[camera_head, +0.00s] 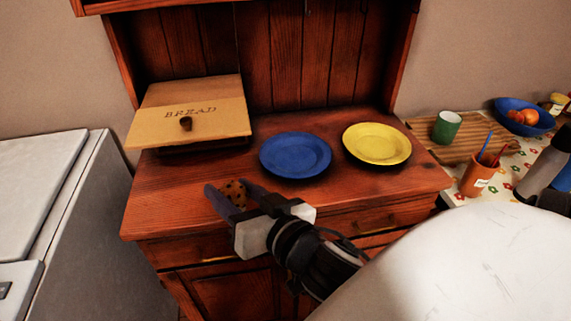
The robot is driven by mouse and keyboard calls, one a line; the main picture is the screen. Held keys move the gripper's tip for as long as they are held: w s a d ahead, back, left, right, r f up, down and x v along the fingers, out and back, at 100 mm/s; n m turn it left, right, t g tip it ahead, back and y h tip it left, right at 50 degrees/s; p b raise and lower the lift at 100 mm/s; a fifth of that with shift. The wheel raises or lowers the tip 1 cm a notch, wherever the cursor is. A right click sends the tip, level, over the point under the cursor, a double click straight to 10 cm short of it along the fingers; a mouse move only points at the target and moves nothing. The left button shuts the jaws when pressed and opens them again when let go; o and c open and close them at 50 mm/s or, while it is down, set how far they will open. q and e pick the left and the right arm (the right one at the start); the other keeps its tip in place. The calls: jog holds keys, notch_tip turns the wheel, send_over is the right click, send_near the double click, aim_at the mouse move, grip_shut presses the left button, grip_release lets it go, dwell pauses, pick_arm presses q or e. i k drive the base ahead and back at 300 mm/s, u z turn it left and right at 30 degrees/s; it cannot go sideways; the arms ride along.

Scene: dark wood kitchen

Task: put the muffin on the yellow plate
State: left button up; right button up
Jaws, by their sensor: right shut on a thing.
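The muffin (233,190) is orange-brown with dark spots. My right gripper (232,193) is shut on it at the front of the wooden cabinet top, left of centre. The fingers hide part of the muffin, and I cannot tell whether it touches the wood. The yellow plate (377,144) lies on the right part of the cabinet top, with nothing on it. It is to the right of my right gripper and farther back. My left gripper is not in view.
A blue plate (295,154) lies between the muffin and the yellow plate. A bread box (190,112) stands at the back left. On the right are a green cup (446,127), an orange cup with sticks (484,177) and a blue fruit bowl (540,122). The cabinet top's front right is clear.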

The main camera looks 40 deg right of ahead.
aim_at(385, 145)
jog(key=u, duration=1.75)
jog(key=k, duration=1.45)
jog(key=z, duration=1.7)
jog(key=i, duration=0.5)
jog(key=z, duration=0.05)
